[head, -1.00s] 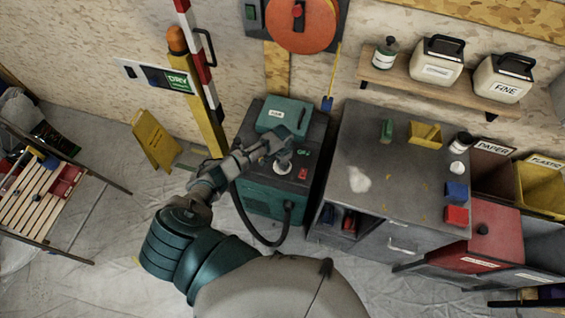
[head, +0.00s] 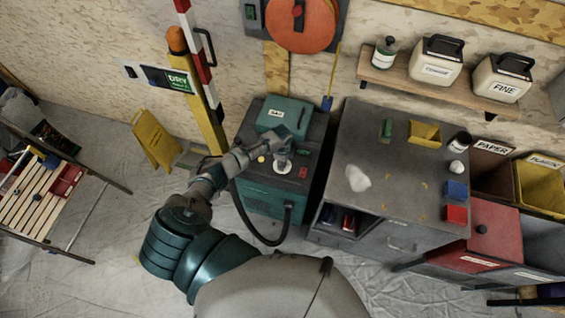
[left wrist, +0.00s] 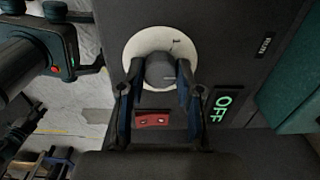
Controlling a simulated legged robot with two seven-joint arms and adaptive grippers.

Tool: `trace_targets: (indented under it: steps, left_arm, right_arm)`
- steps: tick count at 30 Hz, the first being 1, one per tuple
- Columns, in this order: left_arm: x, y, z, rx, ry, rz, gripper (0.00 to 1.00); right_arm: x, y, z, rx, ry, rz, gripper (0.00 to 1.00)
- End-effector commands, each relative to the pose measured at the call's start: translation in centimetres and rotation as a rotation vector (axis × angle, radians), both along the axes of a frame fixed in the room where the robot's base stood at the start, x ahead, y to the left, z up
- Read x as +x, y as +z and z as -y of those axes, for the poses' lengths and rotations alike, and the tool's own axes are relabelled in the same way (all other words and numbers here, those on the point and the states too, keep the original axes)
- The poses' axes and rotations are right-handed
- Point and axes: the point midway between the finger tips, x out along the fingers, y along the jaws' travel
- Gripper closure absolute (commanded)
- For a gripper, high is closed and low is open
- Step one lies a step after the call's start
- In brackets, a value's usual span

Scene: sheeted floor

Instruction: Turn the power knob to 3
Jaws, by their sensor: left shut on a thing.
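The power knob (left wrist: 160,70) is a dark grey cap on a round white dial plate (left wrist: 133,48) with a few dark marks; its number setting is too small to read. The dial plate also shows in the head view (head: 284,166) on top of the dark and teal machine (head: 262,197). My left gripper (left wrist: 157,82) has its two fingers on either side of the knob, shut on it. In the head view my left gripper (head: 284,150) reaches down over the dial and hides the knob. A display (left wrist: 222,108) beside it reads OFF in green. My right gripper is not in view.
A red panel piece (left wrist: 153,120) sits near the dial. A teal box (head: 284,116) stands at the machine's back. A grey cabinet (head: 388,185) with small items stands close right. A striped pole (head: 196,50) and yellow sign (head: 155,140) are left. A hose (head: 262,240) loops in front.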

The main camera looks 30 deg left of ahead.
Motion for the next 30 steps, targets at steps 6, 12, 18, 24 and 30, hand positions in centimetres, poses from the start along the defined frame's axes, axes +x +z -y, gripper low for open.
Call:
trace_targets:
  steps: [6, 12, 18, 24, 30]
  left_arm:
    - [-0.1, -0.3, -0.2, 0.004, -0.205, -0.004, 1.00]
    - [-0.1, -0.3, -0.2, 0.004, -0.396, -0.004, 1.00]
    - [-0.1, -0.3, -0.2, 0.003, -0.583, -0.004, 1.00]
    - [-0.1, -0.3, -0.2, 0.004, -0.759, -0.004, 1.00]
    - [0.0, -0.2, -0.2, 0.003, -0.898, -0.003, 1.00]
  right_arm:
    - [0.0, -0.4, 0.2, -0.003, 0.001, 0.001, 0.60]
    - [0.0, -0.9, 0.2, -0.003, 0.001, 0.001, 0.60]
    - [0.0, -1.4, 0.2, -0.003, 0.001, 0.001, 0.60]
    - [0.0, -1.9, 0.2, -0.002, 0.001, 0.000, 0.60]
    - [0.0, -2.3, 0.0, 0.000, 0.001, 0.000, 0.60]
